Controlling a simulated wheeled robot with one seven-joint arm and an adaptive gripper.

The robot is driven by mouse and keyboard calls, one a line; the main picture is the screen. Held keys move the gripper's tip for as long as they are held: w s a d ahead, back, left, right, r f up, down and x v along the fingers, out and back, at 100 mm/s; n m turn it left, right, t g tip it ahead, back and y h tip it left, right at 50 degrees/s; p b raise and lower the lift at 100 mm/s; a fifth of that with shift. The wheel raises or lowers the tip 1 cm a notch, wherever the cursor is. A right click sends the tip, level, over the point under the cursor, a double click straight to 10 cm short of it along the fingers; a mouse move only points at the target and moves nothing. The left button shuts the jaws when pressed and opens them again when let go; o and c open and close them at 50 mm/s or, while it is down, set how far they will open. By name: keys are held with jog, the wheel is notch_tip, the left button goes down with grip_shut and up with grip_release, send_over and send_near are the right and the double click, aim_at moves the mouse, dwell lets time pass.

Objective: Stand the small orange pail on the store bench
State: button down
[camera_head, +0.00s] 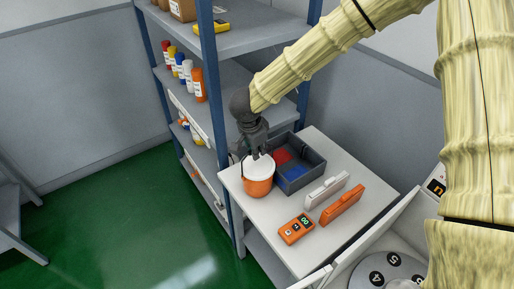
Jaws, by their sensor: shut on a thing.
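The small orange pail (258,187) has a white top and is upright at the left part of the white-topped bench (273,219). My gripper (256,154) comes down from above and is shut on the pail at its top. The fingers hide part of the pail's top. I cannot tell whether the pail's bottom touches the bench or hangs just above it.
A dark grey crate (316,169) with red and blue contents stands close right of the pail. Blue-posted shelves (208,75) stand behind. The bench's front left is clear.

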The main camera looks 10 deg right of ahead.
jog(key=shift+f, duration=0.15)
jog(key=c, duration=1.5)
grip_release()
jog(key=shift+f, duration=0.15)
jog(key=b+v, duration=0.2)
jog(key=v, duration=1)
jog(key=shift+b, duration=0.35)
jog(key=shift+s, duration=0.1)
